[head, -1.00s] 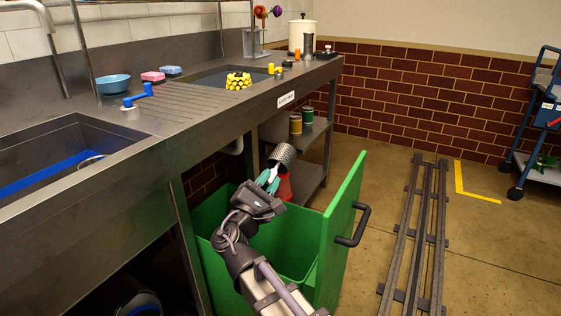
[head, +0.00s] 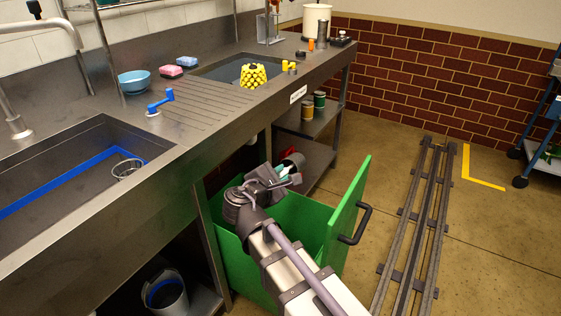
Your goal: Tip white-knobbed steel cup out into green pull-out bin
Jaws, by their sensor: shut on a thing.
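The steel cup (head: 295,160) is held in my gripper (head: 283,171) above the far part of the green pull-out bin. The cup looks tilted, and its dark end faces up and right. A small pale bit shows between the teal fingertips; I cannot tell whether it is the white knob. The green pull-out bin (head: 347,213) is pulled out from under the steel counter, its front panel and black handle on the right. My wrist and arm hide much of the bin's opening, and its contents are not visible.
The steel counter (head: 200,140) runs along the left, with a sink at its near end. A red object (head: 296,178) shows just behind the gripper. Lower shelves with cans (head: 307,112) stand behind the bin. Floor rails (head: 412,225) and open floor lie to the right.

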